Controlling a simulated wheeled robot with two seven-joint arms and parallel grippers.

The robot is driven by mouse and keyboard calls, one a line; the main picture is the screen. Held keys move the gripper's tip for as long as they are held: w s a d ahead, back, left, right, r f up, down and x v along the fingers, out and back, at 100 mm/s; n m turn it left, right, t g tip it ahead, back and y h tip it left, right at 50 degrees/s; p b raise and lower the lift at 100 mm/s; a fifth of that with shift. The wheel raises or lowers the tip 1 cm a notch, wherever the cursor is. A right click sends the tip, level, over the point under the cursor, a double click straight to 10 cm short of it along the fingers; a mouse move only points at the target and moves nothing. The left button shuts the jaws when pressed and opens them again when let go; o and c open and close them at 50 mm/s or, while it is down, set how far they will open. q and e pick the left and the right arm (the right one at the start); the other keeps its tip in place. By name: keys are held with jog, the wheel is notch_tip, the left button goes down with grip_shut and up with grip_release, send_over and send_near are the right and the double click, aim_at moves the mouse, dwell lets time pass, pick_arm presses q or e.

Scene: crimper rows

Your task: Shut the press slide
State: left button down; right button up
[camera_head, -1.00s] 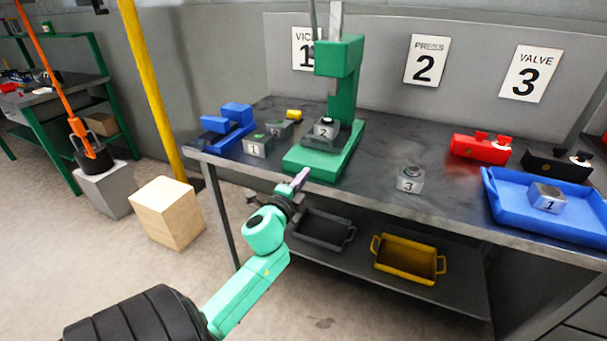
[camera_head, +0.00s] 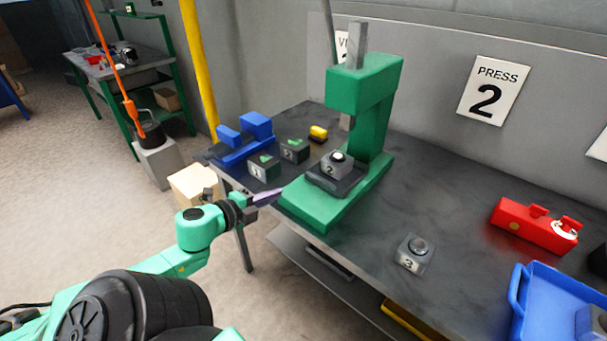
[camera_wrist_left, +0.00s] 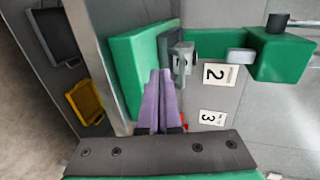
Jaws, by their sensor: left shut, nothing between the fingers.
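The green press (camera_head: 365,90) stands on the workbench with a grey ram through its top. Its slide (camera_head: 338,186), a dark plate, lies on the green base forward of the upright. Grey block 2 (camera_head: 337,164) sits on the slide. My left gripper (camera_head: 268,197) is shut and empty, its purple fingers by the front left edge of the base. In the left wrist view, the fingers (camera_wrist_left: 160,78) point toward the slide (camera_wrist_left: 170,50) and the base (camera_wrist_left: 130,62); I cannot tell whether they touch. My right gripper is out of view.
Grey blocks (camera_head: 264,168) and a blue vice (camera_head: 243,137) stand left of the press. Block 3 (camera_head: 415,254) sits to its right, with a red valve fixture (camera_head: 535,226) and blue tray (camera_head: 517,300) beyond.

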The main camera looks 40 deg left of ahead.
aim_at(310, 177)
pick_arm(q)
jog(key=x, duration=0.7)
jog(key=r+x, duration=0.1)
jog(key=x, duration=0.2)
jog(key=shift+w+a+f+b, duration=0.15)
jog(key=shift+w+b, duration=0.15)
jog(key=shift+w, duration=0.85)
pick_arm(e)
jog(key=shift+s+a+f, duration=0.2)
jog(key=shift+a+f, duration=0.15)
